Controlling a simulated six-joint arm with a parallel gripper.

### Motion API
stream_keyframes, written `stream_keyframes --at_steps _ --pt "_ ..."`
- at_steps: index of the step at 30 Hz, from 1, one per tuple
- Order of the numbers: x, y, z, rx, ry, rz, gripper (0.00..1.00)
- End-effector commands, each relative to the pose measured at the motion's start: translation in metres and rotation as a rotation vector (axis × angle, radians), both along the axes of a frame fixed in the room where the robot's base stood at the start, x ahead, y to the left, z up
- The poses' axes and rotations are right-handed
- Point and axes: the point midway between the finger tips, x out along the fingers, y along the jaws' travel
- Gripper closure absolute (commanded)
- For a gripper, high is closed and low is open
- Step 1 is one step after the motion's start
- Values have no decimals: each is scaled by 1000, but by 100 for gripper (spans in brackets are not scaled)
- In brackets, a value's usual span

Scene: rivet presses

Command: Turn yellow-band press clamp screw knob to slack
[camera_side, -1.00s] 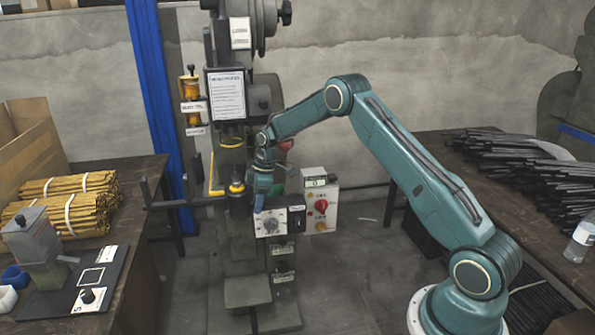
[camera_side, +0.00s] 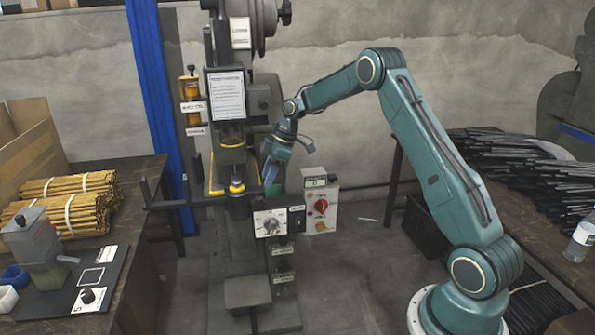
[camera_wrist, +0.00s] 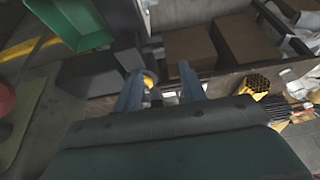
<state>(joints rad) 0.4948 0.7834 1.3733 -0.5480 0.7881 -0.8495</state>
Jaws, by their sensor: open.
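The press (camera_side: 232,150) stands in the middle of the side view, with yellow bands on it. A white dial plate with a small round knob (camera_side: 271,224) is on its front, low down. I cannot read the knob's setting. A black-and-yellow round part (camera_side: 237,188) sits just left of and above the dial. My gripper (camera_side: 270,178) is open and points down, above the dial and beside the press, apart from the knob. In the wrist view, my two blue fingers (camera_wrist: 160,85) are spread with nothing held between them; the dial is not clear there.
A control box with a red knob (camera_side: 321,206) stands right of the dial. A green part (camera_side: 277,190) is close by my gripper. A bench with yellow rod bundles (camera_side: 65,205) and a small black knob plate (camera_side: 88,297) is at left. Black rods (camera_side: 500,165) lie at right.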

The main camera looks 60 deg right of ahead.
Motion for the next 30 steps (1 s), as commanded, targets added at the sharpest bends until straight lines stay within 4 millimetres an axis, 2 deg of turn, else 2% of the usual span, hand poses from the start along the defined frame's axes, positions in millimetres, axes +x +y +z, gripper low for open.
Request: stream_keyframes --at_steps 9,30 --pt "-12 -13 42 -2 -2 -1 59" --pt "-29 19 80 86 105 -427 59"
